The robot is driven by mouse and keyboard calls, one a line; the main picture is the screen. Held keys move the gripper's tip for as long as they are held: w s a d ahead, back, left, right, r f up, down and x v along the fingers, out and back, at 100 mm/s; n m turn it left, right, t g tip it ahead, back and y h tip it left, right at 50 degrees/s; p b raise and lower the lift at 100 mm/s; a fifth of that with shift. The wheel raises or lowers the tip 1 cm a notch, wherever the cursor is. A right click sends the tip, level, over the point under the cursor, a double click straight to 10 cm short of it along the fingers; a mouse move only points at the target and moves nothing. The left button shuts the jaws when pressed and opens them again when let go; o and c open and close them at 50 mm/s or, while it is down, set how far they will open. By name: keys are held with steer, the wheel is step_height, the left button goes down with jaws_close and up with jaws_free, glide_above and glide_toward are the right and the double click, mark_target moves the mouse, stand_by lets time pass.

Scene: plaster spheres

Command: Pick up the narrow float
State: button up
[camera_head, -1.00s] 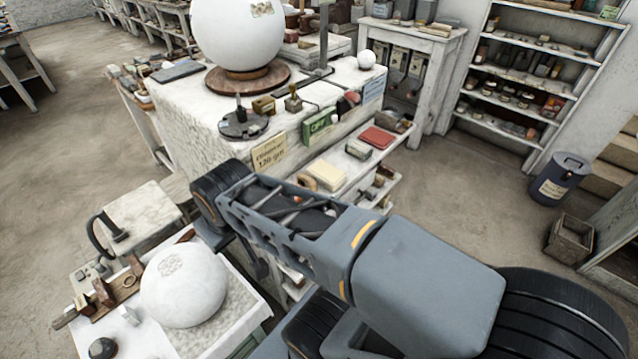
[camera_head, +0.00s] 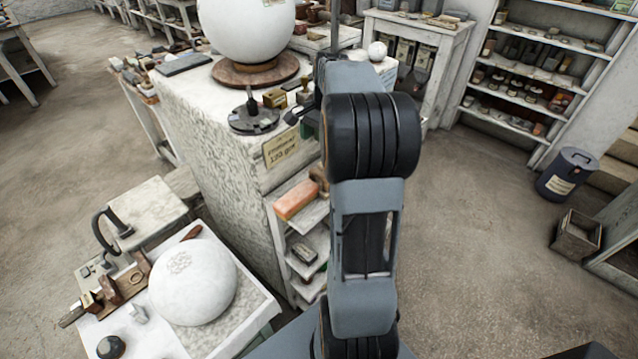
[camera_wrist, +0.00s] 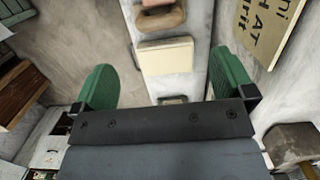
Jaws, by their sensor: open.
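I cannot tell for certain which thing is the narrow float. In the wrist view, a cream block (camera_wrist: 165,57) lies on a pale shelf between and beyond my fingers. A rounded brown-pink piece (camera_wrist: 160,17) lies past it at the top edge. My gripper (camera_wrist: 165,88) is open, its two green-padded fingers wide apart with nothing between them. An orange block (camera_head: 296,200) and a brown wooden piece (camera_head: 320,179) show on the shelf left of my arm.
A plaster sphere (camera_head: 193,282) sits on the low front-left bench beside wooden tools (camera_head: 110,288). A larger sphere (camera_head: 247,28) stands on the workbench. A grit sign (camera_head: 281,148) hangs at its edge, near my right finger in the wrist view.

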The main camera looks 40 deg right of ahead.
mark_target(319, 180)
steer(key=f, duration=0.4)
steer(key=a+f, duration=0.1)
steer(key=f, duration=0.4)
steer(key=f+p, duration=0.1)
steer(key=f, duration=0.3)
steer(key=shift+s+a+f, duration=0.15)
steer(key=shift+s+f, duration=0.05)
steer(key=c, duration=0.7)
